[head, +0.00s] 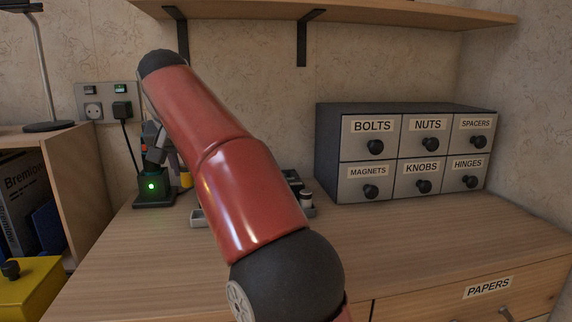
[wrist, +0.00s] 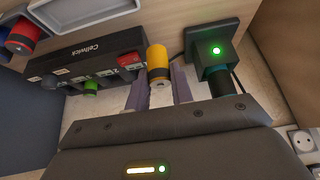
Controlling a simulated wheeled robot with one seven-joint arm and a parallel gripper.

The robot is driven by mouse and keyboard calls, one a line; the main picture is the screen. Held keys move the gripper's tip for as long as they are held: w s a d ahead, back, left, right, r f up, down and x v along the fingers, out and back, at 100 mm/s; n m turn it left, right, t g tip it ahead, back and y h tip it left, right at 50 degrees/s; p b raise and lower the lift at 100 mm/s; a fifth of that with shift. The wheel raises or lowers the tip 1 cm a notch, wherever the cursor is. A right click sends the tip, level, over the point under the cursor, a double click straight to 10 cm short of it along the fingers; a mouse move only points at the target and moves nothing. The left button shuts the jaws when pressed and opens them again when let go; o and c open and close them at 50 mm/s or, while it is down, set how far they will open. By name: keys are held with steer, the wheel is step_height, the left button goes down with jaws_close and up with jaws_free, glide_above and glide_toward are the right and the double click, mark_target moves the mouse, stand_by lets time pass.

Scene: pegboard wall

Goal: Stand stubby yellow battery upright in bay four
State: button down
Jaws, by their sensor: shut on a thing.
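The stubby yellow battery (wrist: 157,58) is held between the two fingers of my gripper (wrist: 157,82), with its pale end facing the wrist camera. In the head view a bit of yellow (head: 186,179) shows beside my gripper, mostly hidden by my arm. The black Cellwick holder (wrist: 70,70) is just left of the battery in the wrist view. A green battery (wrist: 91,87) and a red piece (wrist: 129,60) show on it. I cannot tell whether the yellow battery touches the holder, and its bay numbers are too small to read surely.
A black box with a green light (wrist: 215,51) stands close right of the battery; it also shows in the head view (head: 152,188). A drawer cabinet (head: 407,152) stands right; the front desktop is clear.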

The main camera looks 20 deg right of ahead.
steer(key=w+d, duration=0.1)
steer(key=d, duration=0.6)
steer(key=w+d, duration=0.1)
steer(key=d, duration=0.7)
steer(key=w+d, duration=0.1)
steer(key=d, duration=0.7)
steer(key=shift+w+d, duration=0.25)
steer(key=shift+w, duration=0.05)
steer(key=shift+f+b, duration=0.75)
steer(key=shift+f, duration=1.05)
steer(key=shift+f, duration=0.35)
steer(key=c, duration=1.2)
jaws_free()
steer(key=shift+c, duration=0.2)
steer(key=shift+s+r, duration=0.1)
steer(key=shift+r, duration=0.4)
steer(key=p+v, duration=0.1)
steer(key=v, duration=1)
steer(key=shift+r, duration=0.25)
steer(key=shift+s, duration=0.2)
